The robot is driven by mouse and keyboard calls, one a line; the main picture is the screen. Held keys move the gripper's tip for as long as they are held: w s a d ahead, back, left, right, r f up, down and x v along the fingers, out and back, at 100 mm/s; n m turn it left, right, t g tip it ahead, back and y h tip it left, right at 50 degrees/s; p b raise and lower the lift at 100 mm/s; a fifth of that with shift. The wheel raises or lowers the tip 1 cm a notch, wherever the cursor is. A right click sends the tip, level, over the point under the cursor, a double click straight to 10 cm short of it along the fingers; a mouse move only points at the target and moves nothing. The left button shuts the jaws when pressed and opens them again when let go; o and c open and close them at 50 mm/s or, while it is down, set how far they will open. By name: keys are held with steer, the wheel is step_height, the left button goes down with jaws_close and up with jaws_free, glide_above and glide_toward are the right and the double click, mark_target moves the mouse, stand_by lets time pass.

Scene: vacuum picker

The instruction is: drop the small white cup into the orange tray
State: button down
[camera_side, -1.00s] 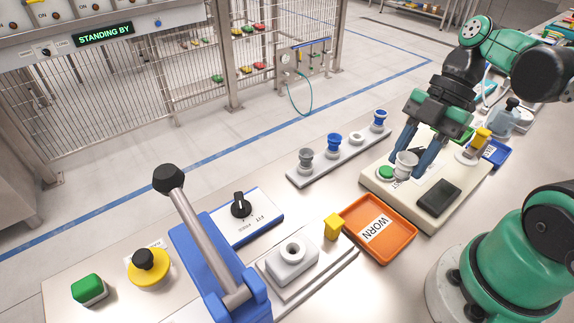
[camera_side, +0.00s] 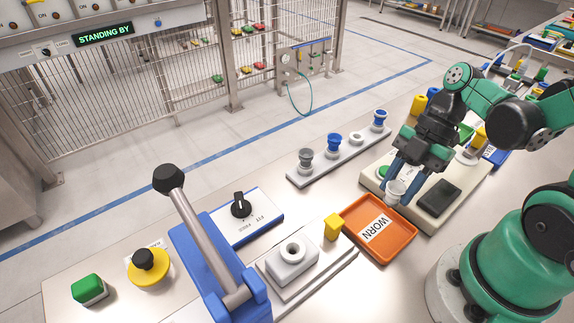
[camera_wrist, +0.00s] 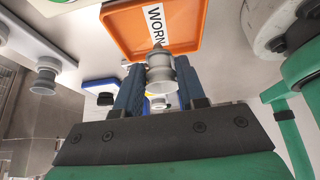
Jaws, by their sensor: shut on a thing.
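The small white cup (camera_side: 396,190) is between the blue fingers of my gripper (camera_side: 397,188), which are shut on it. In the side view it is held in the air at the back right edge of the orange tray. The cup also shows in the wrist view (camera_wrist: 161,78), pinched between the two fingertips, with the tray behind it. The orange tray (camera_side: 404,236) lies on the bench and carries a white label reading WORN. Nothing else shows in the tray.
A cream panel (camera_side: 452,222) with a green button and dark pad stands behind the tray. A rail (camera_side: 318,172) holds grey, blue and white cups. A yellow block (camera_side: 333,227) and a white fixture (camera_side: 291,262) are left of the tray. A blue lever press (camera_side: 222,265) stands front left.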

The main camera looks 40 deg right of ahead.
steer(key=shift+c, duration=2.1)
jaws_free()
steer(key=shift+v, duration=2.85)
steer(key=shift+w+a+f+m+h, duration=0.2)
steer(key=shift+w+m+h, duration=0.15)
steer(key=shift+m, duration=0.45)
steer(key=w+a+r+m+t+h, duration=0.1)
steer(key=w+a+m+t+h, duration=0.1)
steer(key=m, duration=0.6)
steer(key=w+a+r+m+t+h, duration=0.1)
steer(key=w+a+m+t+h, duration=0.1)
steer(key=w+m+t, duration=0.3)
steer(key=m+h, duration=0.1)
steer(key=m, duration=0.2)
steer(key=shift+w+r, duration=0.25)
steer(key=shift+r, duration=0.1)
